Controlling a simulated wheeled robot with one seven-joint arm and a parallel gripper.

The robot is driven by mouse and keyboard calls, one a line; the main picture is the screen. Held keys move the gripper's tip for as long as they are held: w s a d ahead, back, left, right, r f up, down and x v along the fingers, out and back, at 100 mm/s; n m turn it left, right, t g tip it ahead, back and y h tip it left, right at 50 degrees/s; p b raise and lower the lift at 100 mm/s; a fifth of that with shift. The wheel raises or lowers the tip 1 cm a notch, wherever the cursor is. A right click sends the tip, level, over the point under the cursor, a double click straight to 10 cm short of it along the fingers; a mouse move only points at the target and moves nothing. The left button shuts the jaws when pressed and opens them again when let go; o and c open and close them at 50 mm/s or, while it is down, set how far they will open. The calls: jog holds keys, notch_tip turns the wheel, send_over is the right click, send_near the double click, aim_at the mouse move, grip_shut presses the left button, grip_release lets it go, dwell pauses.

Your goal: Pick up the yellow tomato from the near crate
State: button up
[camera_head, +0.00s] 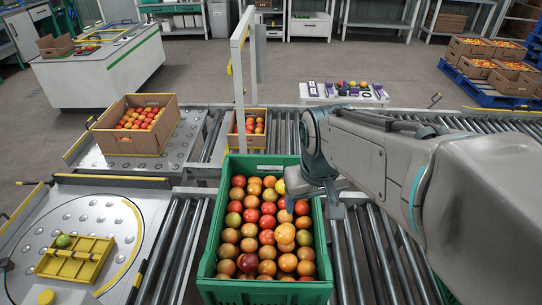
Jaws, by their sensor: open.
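The near crate (208,262) is green and full of red, orange and yellowish tomatoes, standing on the roller conveyor at the picture's centre. A yellow tomato (280,186) shows in the crate's upper right part, just left of my gripper, which may hide some of it. Another pale orange-yellow tomato (286,232) lies lower, right of the middle. My gripper (318,200) is open, over the crate's upper right side. It appears empty, and its fingers are seen only in part. My arm hides the crate's right rear corner.
A white upright frame (239,90) stands just behind the green crate. A cardboard box of tomatoes (137,127) is at the left, and a smaller box (246,130) sits behind the crate. A yellow tray (75,260) with a green tomato lies on the left turntable.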

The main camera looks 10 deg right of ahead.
jog(key=w+f+n+g+b, duration=0.1)
jog(key=w+f+n, duration=0.15)
jog(key=w, duration=1.25)
jog(key=n+g, duration=0.1)
jog(key=n, duration=0.1)
send_over(282, 187)
jog(key=w+d, duration=0.1)
notch_tip(282, 187, down, 8)
jog(key=shift+n, duration=0.25)
notch_tip(282, 187, down, 13)
jog(key=shift+w+a+f, duration=0.15)
jog(key=c, duration=0.8)
